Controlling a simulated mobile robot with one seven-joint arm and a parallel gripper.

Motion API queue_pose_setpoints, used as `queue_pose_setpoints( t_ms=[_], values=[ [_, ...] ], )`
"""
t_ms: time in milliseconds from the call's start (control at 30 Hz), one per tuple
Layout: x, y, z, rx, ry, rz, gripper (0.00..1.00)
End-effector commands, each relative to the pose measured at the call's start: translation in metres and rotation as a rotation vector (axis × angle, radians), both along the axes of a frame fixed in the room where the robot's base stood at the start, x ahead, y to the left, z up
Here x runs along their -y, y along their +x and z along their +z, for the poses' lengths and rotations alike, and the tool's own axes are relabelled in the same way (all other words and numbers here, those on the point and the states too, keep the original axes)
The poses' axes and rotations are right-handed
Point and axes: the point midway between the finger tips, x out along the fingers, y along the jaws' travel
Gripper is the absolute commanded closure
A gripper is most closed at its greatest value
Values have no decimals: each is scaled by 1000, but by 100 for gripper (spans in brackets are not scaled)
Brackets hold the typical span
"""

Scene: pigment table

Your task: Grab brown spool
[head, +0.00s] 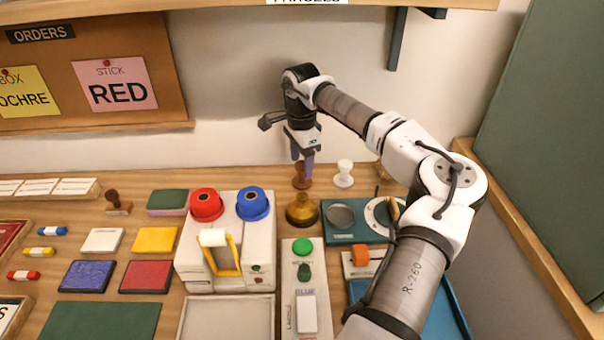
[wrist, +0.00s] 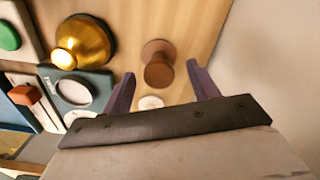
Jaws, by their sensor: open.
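The brown spool (head: 301,181) stands upright at the back of the wooden table, near the wall. In the wrist view the brown spool (wrist: 158,64) appears from above, ahead of and between the two purple fingertips. My gripper (head: 302,161) points down with its fingers just above or at the spool's top. My gripper (wrist: 160,76) is open, and nothing is clasped between the fingers. In the head view the fingers partly overlap the spool's top, so I cannot tell the exact gap.
A white spool (head: 344,174) stands close to the right of the brown one. A brass-coloured round vessel (head: 302,211) is just in front. A white unit with a red spool (head: 206,204) and a blue spool (head: 253,203) stands front left. The wall is close behind.

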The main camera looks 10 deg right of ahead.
Motion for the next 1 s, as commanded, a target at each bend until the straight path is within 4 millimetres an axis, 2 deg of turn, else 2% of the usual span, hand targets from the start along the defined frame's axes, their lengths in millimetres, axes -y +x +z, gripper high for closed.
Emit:
queue_pose_setpoints(
  t_ms=[233,467,833,1000],
  values=[
    [0,-2,-36,-2,2,0,40],
    [1,-2,-41,-1,0,0,40],
    [1,-2,-41,-1,0,0,86],
    [1,-2,-41,-1,0,0,88]
  ],
)
